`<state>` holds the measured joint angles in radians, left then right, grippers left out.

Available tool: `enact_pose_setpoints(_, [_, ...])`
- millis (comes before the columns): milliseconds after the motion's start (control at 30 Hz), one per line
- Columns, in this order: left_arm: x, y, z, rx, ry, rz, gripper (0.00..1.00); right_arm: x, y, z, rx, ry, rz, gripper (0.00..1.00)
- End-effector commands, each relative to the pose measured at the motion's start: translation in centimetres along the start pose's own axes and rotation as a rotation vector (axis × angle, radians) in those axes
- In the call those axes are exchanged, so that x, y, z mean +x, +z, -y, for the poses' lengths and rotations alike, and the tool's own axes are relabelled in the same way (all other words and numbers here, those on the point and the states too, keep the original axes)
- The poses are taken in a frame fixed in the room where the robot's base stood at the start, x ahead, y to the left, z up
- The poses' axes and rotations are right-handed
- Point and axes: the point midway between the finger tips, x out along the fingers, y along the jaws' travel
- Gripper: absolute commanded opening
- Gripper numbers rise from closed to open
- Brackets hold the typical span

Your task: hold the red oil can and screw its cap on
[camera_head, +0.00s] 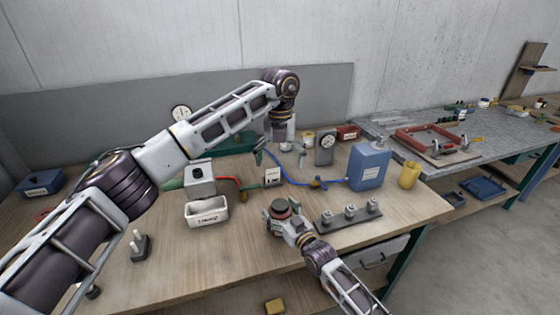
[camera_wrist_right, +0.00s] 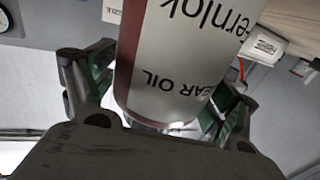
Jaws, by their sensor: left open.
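In the right wrist view the can (camera_wrist_right: 168,60) fills the middle, white label and dark red band, with "GEAR OIL" lettering. My right gripper (camera_head: 283,220) has its fingers on both sides of the can and is shut on it. My left gripper (camera_head: 280,154) is open and empty, pointing down above the bench, higher and behind the can. I cannot make out a separate cap.
A white labelled tray (camera_head: 206,212) and a grey box (camera_head: 199,180) stand left of the can. A dark rack with several fittings (camera_head: 350,213) is close on the right.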

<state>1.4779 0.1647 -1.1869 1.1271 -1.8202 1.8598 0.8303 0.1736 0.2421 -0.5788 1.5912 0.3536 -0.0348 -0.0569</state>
Motion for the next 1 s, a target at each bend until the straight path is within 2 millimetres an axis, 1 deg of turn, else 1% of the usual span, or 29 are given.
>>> enact_pose_setpoints(400, [0.0,0.0,0.0,0.0,0.0,0.0,0.98,0.0,0.0,0.0,0.0,0.0,0.0,0.97])
enact_pose_setpoints(567, [0.0,0.0,0.0,0.0,0.0,0.0,0.98,-0.3,0.1,0.0,0.0,0.0,0.001,0.97])
enact_pose_setpoints(767, [0.0,0.0,0.0,0.0,0.0,0.0,0.98,-1.5,0.1,0.0,0.0,0.001,0.001,0.97])
enact_pose_setpoints(1000, [0.0,0.0,0.0,0.0,0.0,0.0,0.98,-3.7,0.1,0.0,0.0,0.0,0.002,0.97])
